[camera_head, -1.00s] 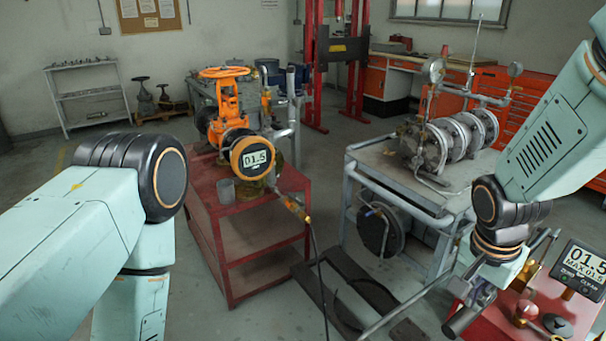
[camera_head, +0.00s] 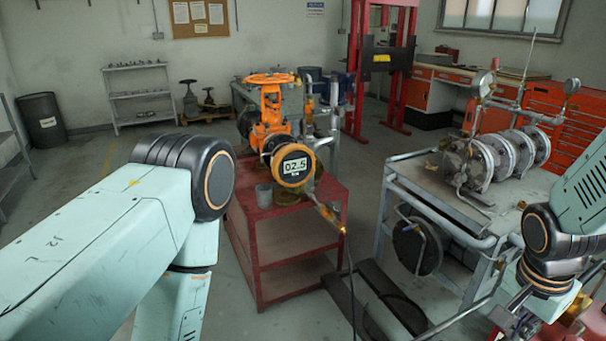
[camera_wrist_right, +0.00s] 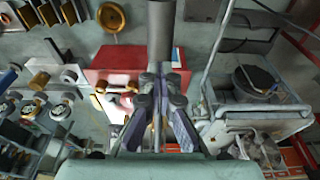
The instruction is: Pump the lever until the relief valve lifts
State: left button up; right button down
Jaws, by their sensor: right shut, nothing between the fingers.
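I cannot tell which part is the relief valve. My right gripper (camera_head: 515,315) is low at the right edge, partly hidden by its wrist. In the right wrist view, the fingers (camera_wrist_right: 158,98) are shut and empty, close to the end of a grey cylinder (camera_wrist_right: 160,32), probably the lever's grip. I cannot tell whether they touch. My left arm is in view, its gripper is not.
The red cart (camera_head: 295,245) stands in the middle. A grey metal cart (camera_head: 440,200) with a flanged assembly (camera_head: 490,160) is to its right. Dark floor rails (camera_head: 375,305) lie between them in front. Open floor shows in front of the red cart.

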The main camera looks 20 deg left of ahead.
notch_tip(320, 180, up, 10)
jog(key=p, duration=0.8)
jog(key=shift+s+f, duration=0.1)
notch_tip(320, 180, down, 14)
jog(key=b, duration=1)
jog(key=shift+r, duration=0.5)
